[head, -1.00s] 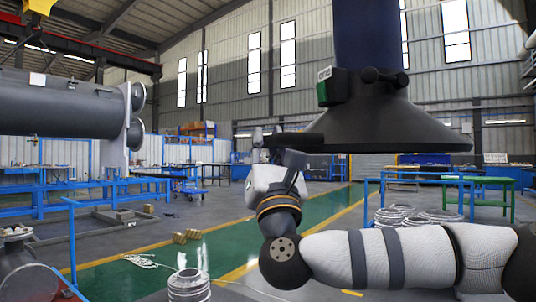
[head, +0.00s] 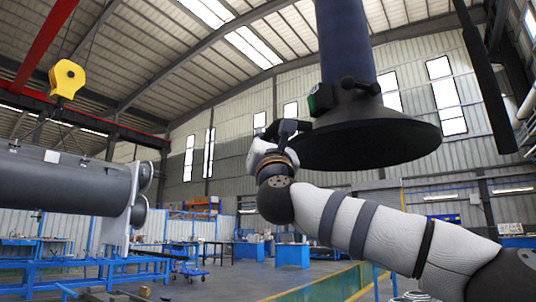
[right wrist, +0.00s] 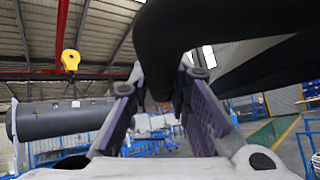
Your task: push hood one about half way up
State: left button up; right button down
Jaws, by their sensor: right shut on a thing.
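The black conical hood (head: 372,136) hangs from a thick dark blue duct (head: 346,45) in the head view. Its dark underside shows, and a small green tag (head: 320,99) sits on its collar. My right gripper (head: 284,130) is at the left edge of the hood, with the arm reaching up from the lower right. In the right wrist view, my right gripper's purple fingers (right wrist: 160,85) close on a dark part of the hood (right wrist: 205,28), which fills the upper part of the picture. The exact contact is partly hidden. My left gripper is not in view.
A large grey cylinder (head: 65,188) lies on a blue stand at the left. A yellow crane hook (head: 66,78) hangs at the upper left. Blue workbenches (head: 292,254) stand far behind. The air around the hood looks free.

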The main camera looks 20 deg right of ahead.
jog(key=shift+r, duration=0.75)
jog(key=c, duration=1.5)
grip_release()
jog(key=shift+f, duration=0.1)
jog(key=v, duration=1.2)
